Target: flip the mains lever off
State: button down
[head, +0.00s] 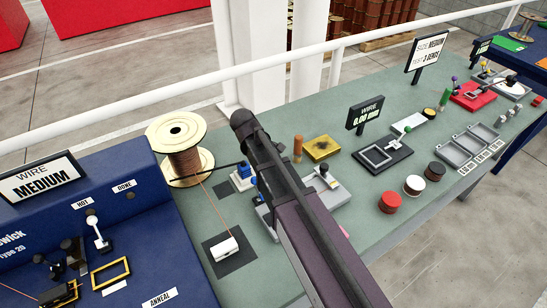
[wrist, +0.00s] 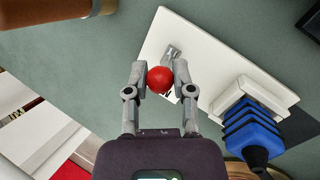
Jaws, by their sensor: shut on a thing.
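The mains lever shows in the wrist view as a red ball knob (wrist: 160,80) on a short grey metal stem, mounted on a white plate (wrist: 190,50). My gripper (wrist: 160,70) is closed around the red knob, one finger on each side of it. A blue ribbed plug (wrist: 252,128) sits in a white socket block on the same plate, right of the knob. In the head view the plug (head: 243,170) stands just left of my arm. The lever and my gripper are hidden behind my arm there.
A copper wire spool (head: 184,162) stands left of the plug, close to it. A copper-coloured cylinder (head: 298,148) and a yellow block (head: 321,149) are right of my arm. A white winder part (head: 225,249) is in front. A white rail (head: 190,80) runs behind the green bench.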

jog(key=shift+s+a+f+t+h+b, duration=0.15)
jog(key=shift+a+t+h+b, duration=0.15)
jog(key=shift+h+b, duration=0.15)
jog(key=shift+s+a+t+h+b, duration=0.15)
jog(key=shift+t+h+b, duration=0.15)
jog(key=shift+h, duration=0.15)
jog(key=shift+c, duration=2.3)
grip_release()
jog(key=shift+w, duration=0.1)
jog(key=shift+d, duration=0.1)
